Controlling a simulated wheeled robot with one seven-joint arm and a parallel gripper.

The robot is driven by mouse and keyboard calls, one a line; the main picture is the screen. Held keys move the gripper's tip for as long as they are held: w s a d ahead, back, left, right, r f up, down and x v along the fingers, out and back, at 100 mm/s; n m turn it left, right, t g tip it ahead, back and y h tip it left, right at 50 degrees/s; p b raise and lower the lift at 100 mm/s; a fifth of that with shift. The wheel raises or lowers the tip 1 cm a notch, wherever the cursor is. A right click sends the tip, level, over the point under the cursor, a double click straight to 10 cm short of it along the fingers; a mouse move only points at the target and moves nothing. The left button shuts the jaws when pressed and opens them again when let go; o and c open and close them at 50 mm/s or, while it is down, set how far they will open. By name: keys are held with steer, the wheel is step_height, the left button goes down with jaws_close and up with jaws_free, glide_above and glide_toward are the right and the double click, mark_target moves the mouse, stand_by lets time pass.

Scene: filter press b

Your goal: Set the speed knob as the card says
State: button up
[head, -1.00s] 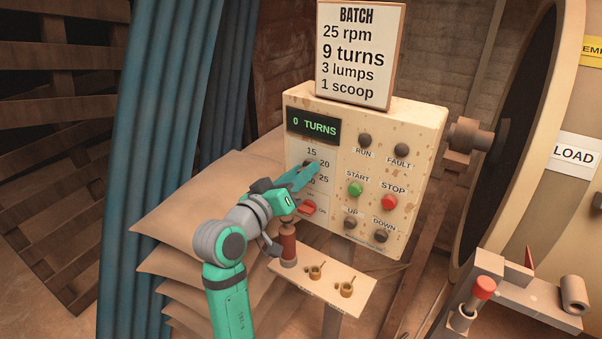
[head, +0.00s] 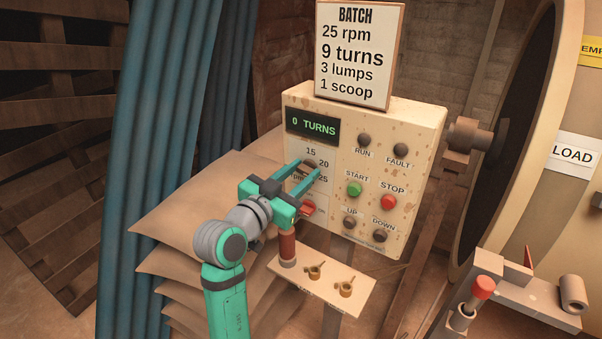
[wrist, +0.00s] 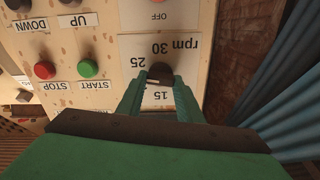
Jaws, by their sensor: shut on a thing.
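The card (head: 358,55) above the panel reads 25 rpm, 9 turns, 3 lumps, 1 scoop. The dark speed knob (wrist: 159,72) sits on a white dial marked 15, 25 and 30 rpm in the wrist view, which is upside down; the 20 shows in the head view. My gripper (head: 307,167) reaches the dial, its teal fingers on both sides of the knob. In the wrist view my gripper (wrist: 157,80) is shut on it. A pale mark shows on the knob's lower edge, toward 15 or 20; I cannot tell exactly which.
The display (head: 314,125) reads 0 TURNS. A red switch (head: 308,208) lies just below the dial. The green START button (head: 355,188) and red STOP button (head: 389,202) are to the right. A small shelf (head: 335,292) holds two brass scoops below. Sacks are stacked at left.

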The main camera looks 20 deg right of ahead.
steer(key=shift+s+m, duration=0.1)
steer(key=shift+m, duration=1.8)
steer(key=o, duration=1.1)
steer(key=v, duration=1)
steer(key=shift+s+a, duration=0.2)
steer(key=shift+s, duration=0.1)
steer(key=shift+a, duration=0.15)
